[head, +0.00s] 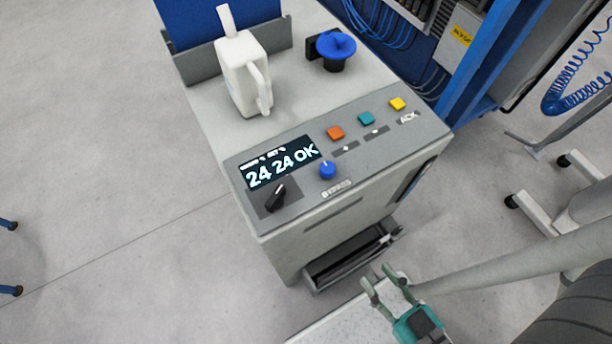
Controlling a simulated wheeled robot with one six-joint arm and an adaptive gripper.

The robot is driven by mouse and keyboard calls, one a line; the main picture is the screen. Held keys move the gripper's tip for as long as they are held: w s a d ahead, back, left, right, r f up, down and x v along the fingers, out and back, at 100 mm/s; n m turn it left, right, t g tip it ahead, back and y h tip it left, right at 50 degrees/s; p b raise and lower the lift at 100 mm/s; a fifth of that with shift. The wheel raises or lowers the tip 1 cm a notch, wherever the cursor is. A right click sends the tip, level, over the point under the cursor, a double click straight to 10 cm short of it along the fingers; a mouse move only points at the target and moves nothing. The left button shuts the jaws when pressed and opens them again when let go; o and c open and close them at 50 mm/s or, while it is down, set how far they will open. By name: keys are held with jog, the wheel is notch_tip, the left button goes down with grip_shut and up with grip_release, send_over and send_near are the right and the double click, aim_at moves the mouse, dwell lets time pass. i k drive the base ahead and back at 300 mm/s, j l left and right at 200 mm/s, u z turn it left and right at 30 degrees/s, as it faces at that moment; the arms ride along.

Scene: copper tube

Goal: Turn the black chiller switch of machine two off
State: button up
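The black switch (275,197) sits on a dark square plate at the front left corner of the grey machine's (225,110) top panel, just below the display. Its handle is tilted, pointing up and to the right in the picture. The display (281,165) is lit and reads "24 24 OK". No machine number is readable. My gripper (385,283) is at the lower right, in front of the machine and apart from it. Its two fingers are spread open with nothing between them. Nothing covers the switch.
A white jug (243,75) and a blue funnel-shaped part (336,46) stand behind. An open tray (350,256) juts out below.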

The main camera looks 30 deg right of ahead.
aim_at(274, 201)
jog(key=j+u, duration=0.15)
jog(key=j, duration=0.7)
jog(key=j+u, duration=0.1)
jog(key=j, duration=0.8)
jog(key=i+j+u, duration=0.15)
jog(key=j, duration=0.7)
jog(key=j+z, duration=0.15)
jog(key=j, duration=0.2)
jog(key=k+j+z, duration=0.2)
jog(key=j, duration=0.2)
jog(key=j+z, duration=0.1)
jog(key=z, duration=1.3)
jog(key=i+z, duration=0.4)
jog(key=k+l, duration=0.05)
jog(key=k, duration=0.05)
